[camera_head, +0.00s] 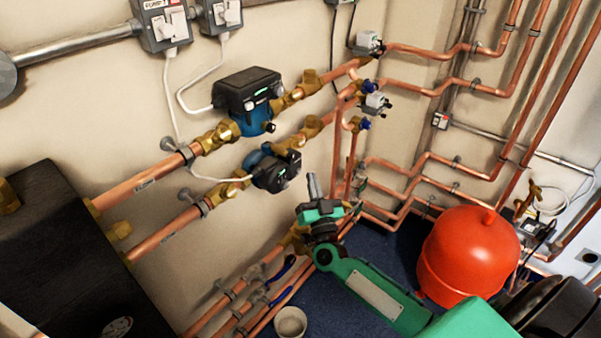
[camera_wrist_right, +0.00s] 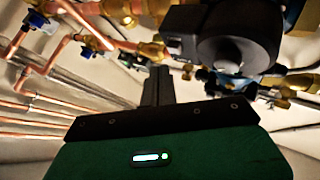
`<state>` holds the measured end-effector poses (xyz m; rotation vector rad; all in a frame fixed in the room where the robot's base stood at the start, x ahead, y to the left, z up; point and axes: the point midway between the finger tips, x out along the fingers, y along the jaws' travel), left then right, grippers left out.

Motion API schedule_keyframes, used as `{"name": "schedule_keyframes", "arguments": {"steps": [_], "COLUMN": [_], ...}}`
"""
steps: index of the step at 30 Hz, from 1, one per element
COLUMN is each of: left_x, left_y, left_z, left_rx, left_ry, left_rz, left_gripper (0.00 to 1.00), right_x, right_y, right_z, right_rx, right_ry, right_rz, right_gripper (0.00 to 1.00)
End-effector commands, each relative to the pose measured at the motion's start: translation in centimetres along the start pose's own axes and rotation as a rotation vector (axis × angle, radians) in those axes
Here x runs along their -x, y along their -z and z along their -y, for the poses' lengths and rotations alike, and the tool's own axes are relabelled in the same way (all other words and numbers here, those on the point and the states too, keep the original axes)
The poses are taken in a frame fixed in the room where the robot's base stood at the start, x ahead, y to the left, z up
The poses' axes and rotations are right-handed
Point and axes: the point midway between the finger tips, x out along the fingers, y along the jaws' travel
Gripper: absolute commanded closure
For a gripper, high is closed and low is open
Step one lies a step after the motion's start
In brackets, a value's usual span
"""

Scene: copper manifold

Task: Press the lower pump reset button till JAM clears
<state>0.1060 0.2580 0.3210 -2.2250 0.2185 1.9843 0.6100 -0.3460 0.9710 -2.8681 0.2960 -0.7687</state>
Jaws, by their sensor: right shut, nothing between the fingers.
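The lower pump (camera_head: 274,170) has a blue body and a dark control head with a small lit display, too small to read. It sits in the lower copper pipe run, below the upper pump (camera_head: 250,98). I cannot make out its reset button. My right gripper (camera_head: 312,184) is shut and empty, its fingers pointing up, to the right of the lower pump and apart from it. In the right wrist view the shut fingers (camera_wrist_right: 158,84) stand left of a large dark pump head (camera_wrist_right: 238,48), which appears to be the lower pump. My left gripper is not in view.
Copper pipes with brass fittings (camera_head: 310,126) run along the wall. Valves with grey actuators (camera_head: 376,103) stand to the right. A red expansion vessel (camera_head: 468,252) and a small pale bowl (camera_head: 290,322) are lower down. A dark box (camera_head: 70,250) stands at left.

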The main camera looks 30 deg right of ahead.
Motion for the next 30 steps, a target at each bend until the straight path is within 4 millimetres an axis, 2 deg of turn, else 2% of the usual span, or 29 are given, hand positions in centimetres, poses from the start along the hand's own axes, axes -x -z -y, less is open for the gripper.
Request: {"name": "schedule_keyframes", "arguments": {"steps": [13,23,30], "left_x": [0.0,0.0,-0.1], "left_y": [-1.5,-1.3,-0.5], "left_z": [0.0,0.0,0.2], "left_rx": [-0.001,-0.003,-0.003], "left_ry": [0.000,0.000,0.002], "left_rz": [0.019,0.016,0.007], "left_gripper": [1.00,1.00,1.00], "right_x": [-0.3,-0.3,-0.3], "right_y": [-0.3,-0.3,-0.3], "right_z": [0.3,0.3,0.3], "right_rx": [-0.001,-0.001,0.000], "right_ry": [0.001,0.001,0.001], "right_rz": [0.001,0.001,0.001], "right_gripper": [1.00,1.00,1.00]}}
